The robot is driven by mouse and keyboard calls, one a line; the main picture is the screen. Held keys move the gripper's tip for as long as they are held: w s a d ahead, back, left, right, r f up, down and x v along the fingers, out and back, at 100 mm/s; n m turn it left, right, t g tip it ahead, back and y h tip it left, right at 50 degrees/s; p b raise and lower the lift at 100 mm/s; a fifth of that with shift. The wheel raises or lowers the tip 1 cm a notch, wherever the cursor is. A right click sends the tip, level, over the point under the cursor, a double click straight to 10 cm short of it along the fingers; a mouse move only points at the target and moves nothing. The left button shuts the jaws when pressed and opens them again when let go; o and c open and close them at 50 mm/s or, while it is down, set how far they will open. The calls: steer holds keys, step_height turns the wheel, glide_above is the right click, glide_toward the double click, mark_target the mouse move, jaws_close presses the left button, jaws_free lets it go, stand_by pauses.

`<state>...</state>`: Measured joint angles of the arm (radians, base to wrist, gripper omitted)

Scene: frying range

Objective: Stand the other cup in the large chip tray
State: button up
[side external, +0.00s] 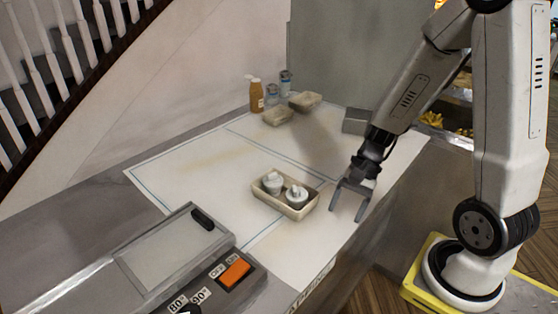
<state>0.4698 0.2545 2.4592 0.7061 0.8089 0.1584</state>
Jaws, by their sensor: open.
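The large chip tray (304,212) is a beige open tray on the white work surface, near the middle of the picture. Two white cups are in it: one cup (272,181) in the left part and another cup (296,194) in the right part. I cannot tell for certain whether both stand flat on the tray floor. My gripper (347,216) is open and empty, just right of the tray and apart from it, with its fingers pointing down.
Two smaller beige trays, one (278,116) left and one (305,101) right, lie at the back. A sauce bottle (256,96) and two shakers (286,82) stand behind them. A grey box (356,121) is back right. The fryer (180,255) is front left. The mat left of the tray is clear.

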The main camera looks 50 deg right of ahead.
steer(key=n, duration=0.1)
steer(key=n+h, duration=0.1)
steer(key=shift+s+a+n+h, duration=0.15)
steer(key=shift+a+n+h, duration=0.15)
steer(key=shift+n, duration=0.1)
steer(key=shift+a+r+n+h, duration=0.1)
steer(key=shift+n+h, duration=0.5)
steer(key=shift+n, duration=0.5)
steer(key=shift+w+a+r+n+h, duration=0.1)
steer(key=shift+w+n+h, duration=0.15)
steer(key=shift+n, duration=0.35)
steer(key=shift+w+a+r+n+h, duration=0.1)
steer(key=shift+n+h, duration=0.25)
steer(key=shift+n, duration=0.25)
steer(key=shift+w+a+r+n+t+h, duration=0.35)
steer(key=shift+w+n+t, duration=0.1)
steer(key=shift+n, duration=0.65)
steer(key=shift+w+a+r+n+t+h, duration=0.4)
steer(key=shift+w+n, duration=0.1)
steer(key=shift+n, duration=0.6)
steer(key=shift+w+a+r+n+t+h, duration=0.35)
steer(key=shift+w+n, duration=0.1)
steer(key=shift+n, duration=0.65)
